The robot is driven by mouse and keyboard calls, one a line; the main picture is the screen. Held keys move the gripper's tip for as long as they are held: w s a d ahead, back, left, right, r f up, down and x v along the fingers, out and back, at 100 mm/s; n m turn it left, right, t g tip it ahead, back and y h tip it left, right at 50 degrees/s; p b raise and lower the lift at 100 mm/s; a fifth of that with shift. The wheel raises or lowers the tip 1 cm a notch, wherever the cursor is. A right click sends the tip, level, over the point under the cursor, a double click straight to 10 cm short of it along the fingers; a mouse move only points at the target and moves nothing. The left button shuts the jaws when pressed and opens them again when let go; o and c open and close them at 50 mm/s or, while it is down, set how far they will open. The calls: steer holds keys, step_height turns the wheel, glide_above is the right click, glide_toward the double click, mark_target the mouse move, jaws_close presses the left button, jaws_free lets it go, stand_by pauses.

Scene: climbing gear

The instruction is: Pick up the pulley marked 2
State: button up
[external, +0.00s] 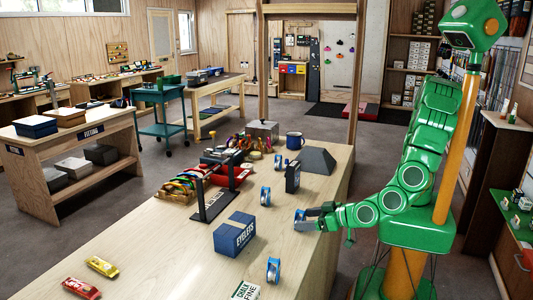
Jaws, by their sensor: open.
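Several blue-and-silver pulleys stand on the wooden bench: a far one (278,162), a middle one (265,194) and a near one (273,270). Their numbers are too small to read, so I cannot tell which is marked 2. My gripper (300,221) is open at the right side of the bench, low near its top. A small blue round thing (299,214) shows at the fingertips; it may be another pulley, and I cannot tell whether the fingers touch it.
A blue EYELETS box (235,234) stands left of my gripper. A dark block (293,177), a grey wedge (314,161) and a blue mug (294,140) stand farther back. A black stand (212,205) is at left. Snack bars and a chalk packet (246,290) lie in front.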

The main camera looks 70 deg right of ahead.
mark_target(296, 218)
steer(key=shift+x, duration=2.5)
steer(key=shift+d+r, duration=0.1)
steer(key=shift+r, duration=0.05)
steer(key=c, duration=1.1)
